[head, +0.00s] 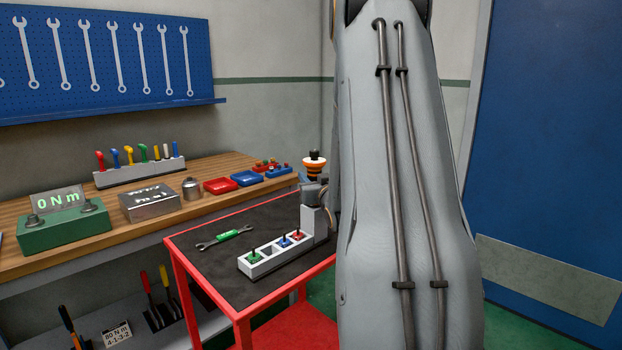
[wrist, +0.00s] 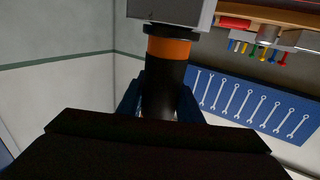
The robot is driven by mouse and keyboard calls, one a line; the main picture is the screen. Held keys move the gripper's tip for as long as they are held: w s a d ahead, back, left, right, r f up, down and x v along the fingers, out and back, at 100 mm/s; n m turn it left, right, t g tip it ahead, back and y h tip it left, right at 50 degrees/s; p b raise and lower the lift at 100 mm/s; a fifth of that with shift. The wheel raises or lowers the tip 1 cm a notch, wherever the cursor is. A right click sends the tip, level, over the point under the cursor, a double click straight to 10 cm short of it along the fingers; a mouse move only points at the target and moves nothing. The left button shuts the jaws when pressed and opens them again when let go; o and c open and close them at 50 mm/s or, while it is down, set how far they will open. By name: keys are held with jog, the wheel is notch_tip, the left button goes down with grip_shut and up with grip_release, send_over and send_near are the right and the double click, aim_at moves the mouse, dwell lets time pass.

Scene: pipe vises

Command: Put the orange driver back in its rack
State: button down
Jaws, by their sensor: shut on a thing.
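In the wrist view my gripper (wrist: 163,105) is shut around the dark handle of the orange driver (wrist: 168,48), which has an orange band. A grey block (wrist: 168,8) shows just past the band; I cannot tell whether it touches the driver. In the head view my arm hides the gripper. A banded orange and black thing (head: 314,167) shows left of my arm; I cannot tell whether it is the driver. A low white rack (head: 262,268) on the red-edged cart holds small green, blue and red pieces, with an open square between green and blue.
A tall grey block (head: 312,222) stands at the rack's right end. A green-marked wrench (head: 226,237) lies on the cart's dark top. The wooden bench (head: 140,227) behind holds trays, a metal box and coloured tools. Several handled tools stand on the lower shelf.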

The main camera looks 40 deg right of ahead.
jog(key=c, duration=1.2)
grip_release()
jog(key=shift+f, duration=0.2)
jog(key=b+v, duration=0.1)
jog(key=v, duration=0.6)
jog(key=shift+s+a, duration=0.15)
jog(key=shift+s, duration=0.25)
jog(key=shift+s, duration=0.1)
